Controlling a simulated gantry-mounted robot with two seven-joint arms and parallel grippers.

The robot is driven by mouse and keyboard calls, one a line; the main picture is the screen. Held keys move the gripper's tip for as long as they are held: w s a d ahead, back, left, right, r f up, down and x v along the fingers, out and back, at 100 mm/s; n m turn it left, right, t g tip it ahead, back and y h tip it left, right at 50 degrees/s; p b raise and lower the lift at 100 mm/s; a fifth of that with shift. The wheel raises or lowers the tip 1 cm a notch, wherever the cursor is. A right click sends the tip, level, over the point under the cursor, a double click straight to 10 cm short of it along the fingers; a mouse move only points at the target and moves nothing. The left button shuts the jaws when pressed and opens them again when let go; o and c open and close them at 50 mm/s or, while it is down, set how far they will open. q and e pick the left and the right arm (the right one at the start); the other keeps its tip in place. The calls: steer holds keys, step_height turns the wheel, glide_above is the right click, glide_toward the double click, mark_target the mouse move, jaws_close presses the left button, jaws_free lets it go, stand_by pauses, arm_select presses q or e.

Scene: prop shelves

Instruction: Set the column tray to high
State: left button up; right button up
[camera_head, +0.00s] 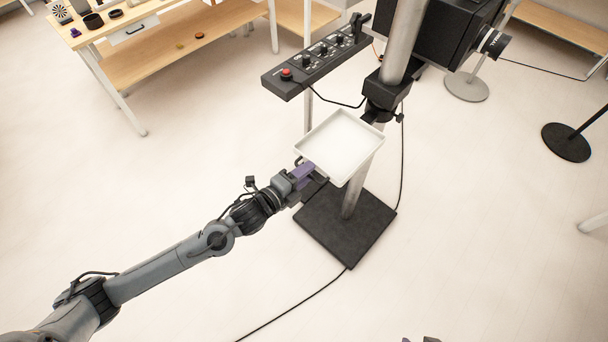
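The column tray (341,147) is a shallow white square tray with a raised rim. It is empty and sits in front of a grey metal column (352,197) that rises from a black square base plate (345,225). My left gripper (308,174) is at the tray's near left edge, with purple parts by its fingers. The tray edge is close to the fingertips, and I cannot tell whether they touch or grip it.
A black control box (318,62) with a red button (287,73) and several knobs stands left of the column. A black collar (383,95) clamps the column above the tray. A large black lamp-like housing (440,45) is upper right. A wooden shelf table (165,45) stands upper left. Cables cross the open floor.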

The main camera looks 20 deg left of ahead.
arm_select(q)
steer(key=shift+f, duration=0.2)
steer(key=shift+s, duration=0.1)
steer(key=p+v, duration=0.1)
steer(key=v, duration=0.9)
steer(key=shift+s+a+r, duration=0.15)
steer(key=shift+s+r, duration=0.05)
steer(key=shift+s, duration=0.05)
